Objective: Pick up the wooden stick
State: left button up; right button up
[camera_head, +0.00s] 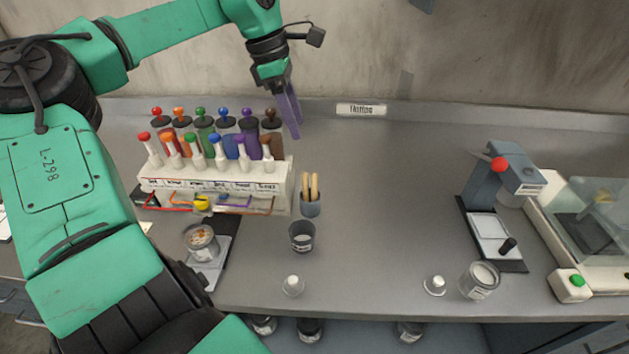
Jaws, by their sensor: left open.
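Wooden sticks (314,185) stand upright in a small grey cup (310,208) just right of the pigment rack; their lower ends are hidden in the cup. My left gripper (293,132) hangs above and behind the cup, its fingers pointing down past the rack's right end. It is open and apart from the sticks, with nothing seen between its fingers. My right gripper is not in view.
The pigment rack (160,183) with several coloured-top tubes is left of the cup. A dark cup (302,237) stands in front. A jar (201,240) sits left on a scale. A press (490,200) and a tin (479,281) are right. The middle counter is clear.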

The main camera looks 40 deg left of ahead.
aim_at(314, 173)
pick_arm(q)
jog(key=p+x, duration=0.3)
jog(key=x, duration=0.8)
jog(key=shift+f, duration=0.4)
jog(key=shift+w+d+f, duration=0.1)
jog(key=shift+f, duration=0.25)
jog(key=shift+w+f, duration=0.1)
grip_shut()
